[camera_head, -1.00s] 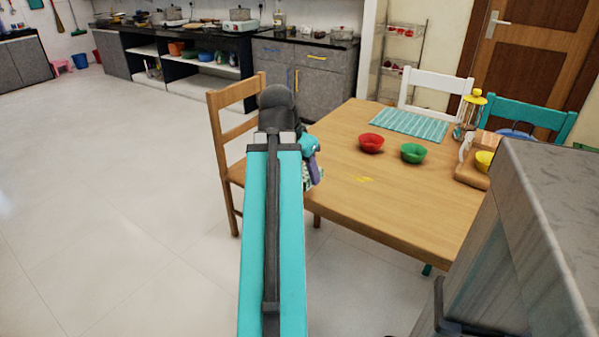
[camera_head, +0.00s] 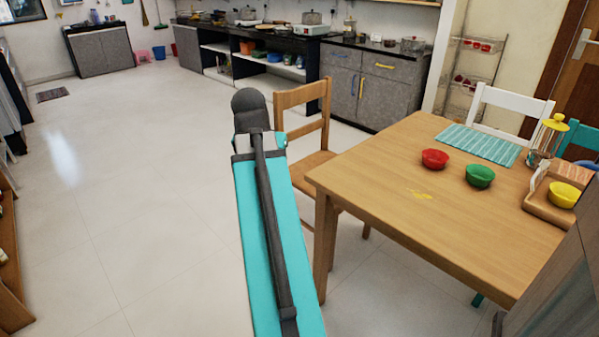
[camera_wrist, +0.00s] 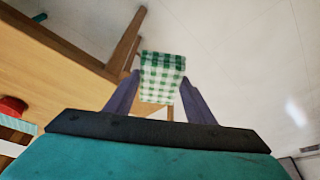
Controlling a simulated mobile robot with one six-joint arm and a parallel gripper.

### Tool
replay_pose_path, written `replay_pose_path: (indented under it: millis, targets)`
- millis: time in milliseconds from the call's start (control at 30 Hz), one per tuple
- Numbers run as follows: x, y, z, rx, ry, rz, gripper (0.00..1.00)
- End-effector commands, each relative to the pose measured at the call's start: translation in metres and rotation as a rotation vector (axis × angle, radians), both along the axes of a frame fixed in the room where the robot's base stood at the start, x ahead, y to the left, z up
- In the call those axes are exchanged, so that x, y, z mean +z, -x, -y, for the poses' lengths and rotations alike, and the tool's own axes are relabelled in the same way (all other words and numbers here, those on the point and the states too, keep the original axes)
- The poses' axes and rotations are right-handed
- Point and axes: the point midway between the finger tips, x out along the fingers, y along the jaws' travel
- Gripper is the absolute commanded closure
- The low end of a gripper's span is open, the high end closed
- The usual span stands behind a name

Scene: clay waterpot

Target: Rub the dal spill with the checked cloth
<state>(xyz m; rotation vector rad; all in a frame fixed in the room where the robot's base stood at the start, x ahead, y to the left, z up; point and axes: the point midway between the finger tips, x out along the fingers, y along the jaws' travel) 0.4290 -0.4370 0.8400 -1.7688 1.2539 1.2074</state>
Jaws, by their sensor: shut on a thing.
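My gripper (camera_wrist: 160,84) is shut on the green-and-white checked cloth (camera_wrist: 162,68) in the wrist view. The cloth hangs between the fingers, beside the table's edge with floor behind it, apart from the spill. In the head view my arm hides the gripper and cloth. The spill cannot be made out in the wrist view.
A red bowl (camera_head: 435,159), green bowl (camera_head: 480,176) and striped mat (camera_head: 478,144) are on the table. A yellow bowl (camera_head: 564,194) sits at its right. A wooden chair (camera_head: 303,115) stands at the table's left side. The floor to the left is clear.

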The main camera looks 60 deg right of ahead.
Motion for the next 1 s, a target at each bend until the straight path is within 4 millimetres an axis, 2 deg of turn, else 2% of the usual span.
replay_pose_path:
  millis: [100,267,500,667,1000]
  targets:
    - [0.0,-0.031,-0.023,0.093,-0.001,-0.001,0.69]
    - [0.001,-0.068,-0.056,0.214,-0.003,0.0,0.69]
    - [0.002,-0.118,-0.111,0.395,-0.003,0.001,0.69]
    - [0.002,-0.148,-0.151,0.514,-0.001,0.001,0.69]
    - [0.003,-0.199,-0.246,0.77,0.0,0.005,0.69]
